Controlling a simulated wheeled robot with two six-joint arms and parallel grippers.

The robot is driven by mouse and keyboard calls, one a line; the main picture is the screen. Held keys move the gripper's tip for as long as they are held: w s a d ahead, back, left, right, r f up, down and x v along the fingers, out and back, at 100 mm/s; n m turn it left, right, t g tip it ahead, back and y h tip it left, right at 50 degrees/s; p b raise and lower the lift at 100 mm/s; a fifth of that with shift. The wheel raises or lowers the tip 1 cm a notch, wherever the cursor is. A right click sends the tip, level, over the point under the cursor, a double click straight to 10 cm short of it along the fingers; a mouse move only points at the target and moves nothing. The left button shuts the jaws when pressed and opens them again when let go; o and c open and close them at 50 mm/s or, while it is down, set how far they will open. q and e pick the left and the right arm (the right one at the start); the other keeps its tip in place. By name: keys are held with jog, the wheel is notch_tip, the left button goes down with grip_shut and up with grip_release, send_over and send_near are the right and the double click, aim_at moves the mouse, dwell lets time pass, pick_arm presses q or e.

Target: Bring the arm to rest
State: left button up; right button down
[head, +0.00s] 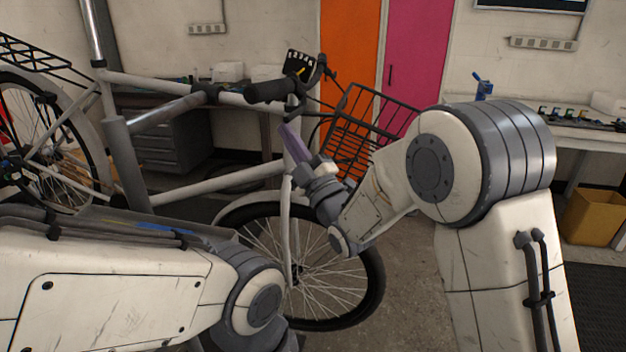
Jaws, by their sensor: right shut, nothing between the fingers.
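My right arm comes in from the right and bends at a large grey and white joint. Its wrist points up and left, and my right gripper (291,138) is at its end. The purple-grey fingers are shut with nothing between them. They show in front of the bike's head tube, below the handlebar grip; I cannot tell whether they touch the frame. My left arm crosses the lower left of the head view. Its gripper does not show.
A white bicycle (205,186) with a black front basket (362,124) stands close in front. Its front wheel (371,281) is behind my arms. Bare floor shows right of the wheel.

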jog(key=s+d+f+m+g+h+b, duration=0.1)
jog(key=s+f+m+g+h, duration=0.35)
jog(key=s+f, duration=0.4)
jog(key=s+d+f+m+g+h+b, duration=0.1)
jog(key=s+f+m+g+h, duration=0.4)
jog(key=f, duration=0.6)
jog(key=s+d+f+m+g+h, duration=0.1)
jog(key=s+d+f+g, duration=0.15)
jog(key=s, duration=0.25)
jog(key=s+d+f+m+g+h, duration=0.1)
jog(key=s+f+g, duration=0.15)
jog(key=s, duration=0.35)
jog(key=s+d+m+g+h, duration=0.2)
jog(key=s+d+g, duration=0.3)
jog(key=s, duration=0.7)
notch_tip(320, 180, up, 16)
jog(key=p, duration=1.6)
jog(key=shift+a+p, duration=0.2)
jog(key=shift+p, duration=0.15)
jog(key=shift+w, duration=0.1)
